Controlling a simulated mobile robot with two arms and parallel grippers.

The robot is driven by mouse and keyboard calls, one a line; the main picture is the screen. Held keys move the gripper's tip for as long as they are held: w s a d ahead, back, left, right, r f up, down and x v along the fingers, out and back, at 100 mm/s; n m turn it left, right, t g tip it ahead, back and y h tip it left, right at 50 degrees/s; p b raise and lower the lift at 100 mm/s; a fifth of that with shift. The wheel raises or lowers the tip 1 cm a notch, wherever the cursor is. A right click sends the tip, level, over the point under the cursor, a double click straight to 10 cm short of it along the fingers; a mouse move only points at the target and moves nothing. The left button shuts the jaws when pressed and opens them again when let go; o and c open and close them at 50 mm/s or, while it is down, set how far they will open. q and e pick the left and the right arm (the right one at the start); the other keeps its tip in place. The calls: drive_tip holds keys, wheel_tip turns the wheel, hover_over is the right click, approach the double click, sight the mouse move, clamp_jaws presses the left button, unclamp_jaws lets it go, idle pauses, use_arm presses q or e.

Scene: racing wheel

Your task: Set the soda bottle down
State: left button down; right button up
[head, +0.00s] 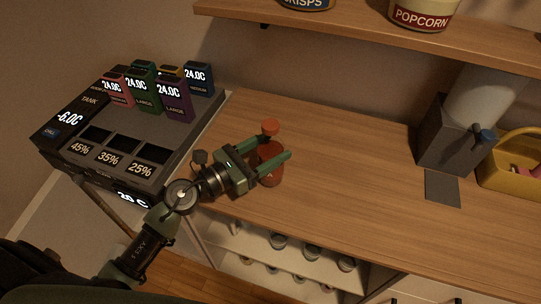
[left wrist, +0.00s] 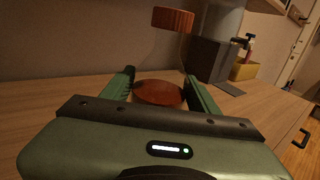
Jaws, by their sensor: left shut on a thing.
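The soda bottle (head: 270,170) is red-brown with an orange-red cap (head: 270,127). It is upright over the left part of the wooden counter (head: 330,160). My left gripper (head: 279,148) is shut on the bottle, one green finger on each side of it. In the left wrist view, the bottle's body (left wrist: 160,93) lies between the two fingers and its ridged cap (left wrist: 173,19) shows above them. I cannot tell whether the bottle's base touches the counter. My right gripper is not in view.
A dark dispenser unit (head: 125,135) with several coloured boxes stands left of the bottle. A grey machine (head: 445,135) and a yellow basket (head: 510,175) stand at the right. A shelf (head: 350,27) hangs above. The counter's middle is clear.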

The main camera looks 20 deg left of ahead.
use_arm(q)
drive_tip(key=shift+f, duration=0.65)
drive_tip(key=shift+f+b, duration=0.2)
drive_tip(key=shift+b, duration=0.1)
drive_tip(key=shift+c, duration=2.1)
unclamp_jaws()
drive_tip(key=shift+r, duration=0.1)
drive_tip(key=shift+r, duration=0.1)
drive_tip(key=b+v, duration=0.5)
drive_tip(key=v, duration=0.7)
